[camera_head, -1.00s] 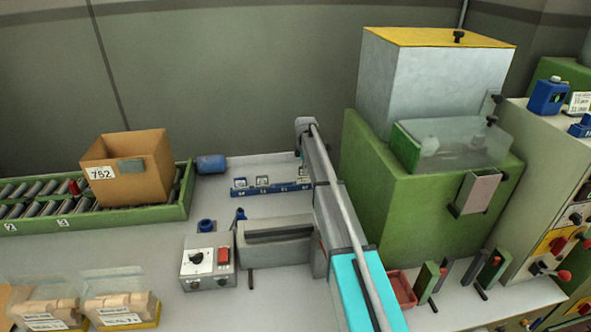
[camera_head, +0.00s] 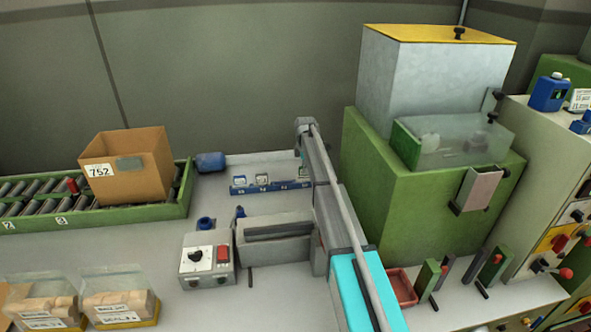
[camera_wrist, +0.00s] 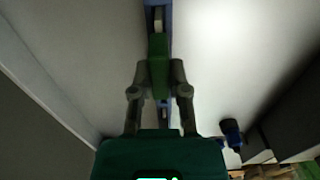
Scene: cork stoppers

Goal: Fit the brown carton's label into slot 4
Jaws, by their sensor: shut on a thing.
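The blue slotted rail (camera_head: 268,188) lies on the bench, with small pale blocks standing in its left slots. In the wrist view the rail (camera_wrist: 165,15) runs straight under my gripper (camera_wrist: 158,90). My gripper is shut on a narrow green piece (camera_wrist: 158,65), held in line with the rail; I cannot tell whether it touches the slot. In the head view my arm covers most of the gripper at the rail's right end. The brown carton (camera_head: 148,180) stands open on the roller conveyor and bears a white label reading 752 (camera_head: 99,170).
A grey control box (camera_head: 207,262) and a long grey holder (camera_head: 275,240) stand in front of the rail. The green machine (camera_head: 400,215) is right of my arm. Bagged corks (camera_head: 118,305) stand at front left.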

